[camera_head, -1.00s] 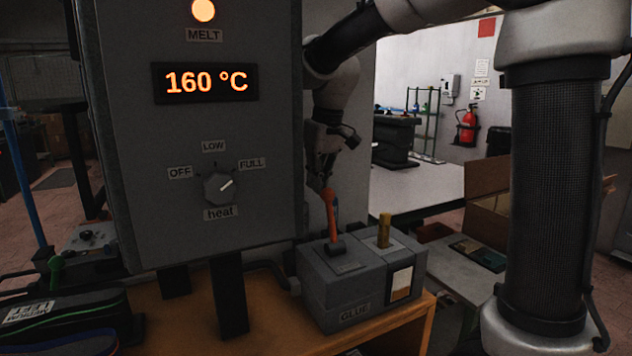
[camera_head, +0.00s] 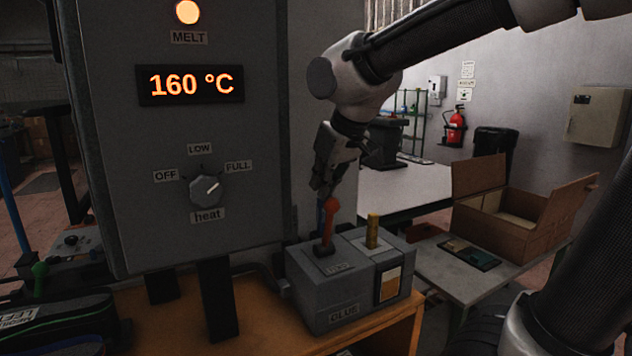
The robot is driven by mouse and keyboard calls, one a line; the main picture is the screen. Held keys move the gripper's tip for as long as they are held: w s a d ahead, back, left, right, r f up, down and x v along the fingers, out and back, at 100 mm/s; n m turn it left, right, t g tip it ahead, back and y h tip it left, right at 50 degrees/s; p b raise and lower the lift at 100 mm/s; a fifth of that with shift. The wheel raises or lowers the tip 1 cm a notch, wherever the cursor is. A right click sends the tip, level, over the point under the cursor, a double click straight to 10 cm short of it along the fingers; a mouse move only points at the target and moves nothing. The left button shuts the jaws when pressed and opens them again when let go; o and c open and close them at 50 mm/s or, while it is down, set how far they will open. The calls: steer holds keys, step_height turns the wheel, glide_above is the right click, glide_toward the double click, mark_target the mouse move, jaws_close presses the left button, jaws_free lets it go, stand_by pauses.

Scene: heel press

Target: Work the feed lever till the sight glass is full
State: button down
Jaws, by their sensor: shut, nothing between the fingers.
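The grey glue box (camera_head: 312,288) stands on the orange-brown bench. Its feed lever (camera_head: 328,222) has a red-orange handle and rises from a dark slot in the top, nearly upright with a slight tilt. The sight glass (camera_head: 389,284) on the front right of the box shows a tan lower part and a darker upper part; its exact level is hard to read. My gripper (camera_head: 322,196) is shut and empty, pointing down at the top end of the lever. I cannot tell whether the fingertips touch the handle.
A grey press cabinet (camera_head: 180,130) reads 160 °C, with the MELT lamp (camera_head: 187,12) lit and the heat knob (camera_head: 205,191) turned towards FULL. A yellowish stick (camera_head: 372,231) stands in the box beside the lever. An open carton (camera_head: 513,222) sits on a side table.

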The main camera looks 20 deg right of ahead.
steer(key=shift+s+d, duration=0.15)
steer(key=shift+s, duration=0.55)
steer(key=shift+s+d+f, duration=0.1)
steer(key=shift+s+f, duration=0.25)
steer(key=shift+s, duration=0.15)
steer(key=shift+w+r, duration=0.25)
steer(key=shift+w, duration=0.1)
steer(key=a+v, duration=0.1)
steer(key=v, duration=0.8)
steer(key=shift+r, duration=0.55)
steer(key=shift+w, duration=0.15)
